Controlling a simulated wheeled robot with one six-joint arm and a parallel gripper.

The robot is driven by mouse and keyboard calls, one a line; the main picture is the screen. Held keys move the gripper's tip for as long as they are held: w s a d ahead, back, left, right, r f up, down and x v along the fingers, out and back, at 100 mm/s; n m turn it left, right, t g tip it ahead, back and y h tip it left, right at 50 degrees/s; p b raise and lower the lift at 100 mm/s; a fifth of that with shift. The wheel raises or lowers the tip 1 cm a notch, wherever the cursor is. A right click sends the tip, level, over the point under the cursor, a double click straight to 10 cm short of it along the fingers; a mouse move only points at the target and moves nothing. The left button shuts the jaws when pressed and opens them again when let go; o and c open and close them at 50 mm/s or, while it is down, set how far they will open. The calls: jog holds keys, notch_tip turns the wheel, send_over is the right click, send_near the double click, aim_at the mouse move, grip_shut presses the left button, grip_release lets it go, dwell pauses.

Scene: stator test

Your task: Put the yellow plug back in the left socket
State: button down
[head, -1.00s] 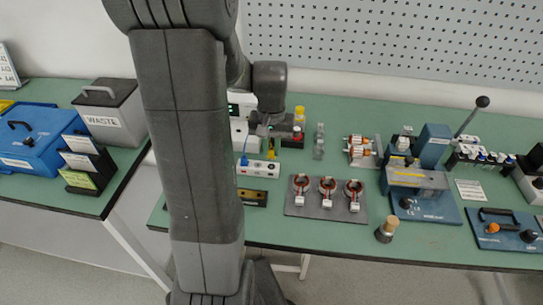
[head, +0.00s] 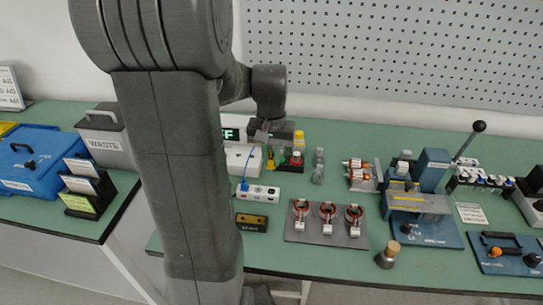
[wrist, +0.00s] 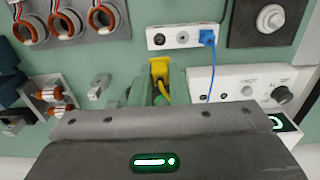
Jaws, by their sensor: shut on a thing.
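The yellow plug (wrist: 160,68) is held in my gripper (wrist: 158,85), its cord hanging in the wrist view. In the head view my gripper (head: 266,137) is over the back part of the table, behind the white socket strip (head: 264,193). The strip also shows at the top of the wrist view (wrist: 170,40), with a gap between it and the plug. A blue plug (wrist: 207,36) sits in one end of the strip, at the left in the head view. The other two openings look empty. My arm hides part of the table.
A white instrument with knobs (wrist: 245,84) stands beside the gripper. A red-button box (head: 296,158) and a yellow-capped bottle (head: 299,138) are close on the right. The stator plate (head: 327,232) lies right of the strip, and a dark block (head: 251,222) in front.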

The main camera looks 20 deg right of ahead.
jog(key=w+a+p, duration=0.1)
jog(key=w, duration=0.4)
jog(key=w+a+p, duration=0.2)
jog(key=w, duration=0.4)
jog(key=w+a+p, duration=0.1)
jog(key=w+p, duration=0.1)
jog(key=w, duration=0.4)
jog(key=shift+w+a, duration=0.15)
jog(key=shift+f, duration=0.15)
jog(key=shift+f+b, duration=1.85)
jog(key=shift+f, duration=1)
jog(key=shift+f+b, duration=0.45)
jog(key=shift+f, duration=0.7)
jog(key=c, duration=1.3)
grip_release()
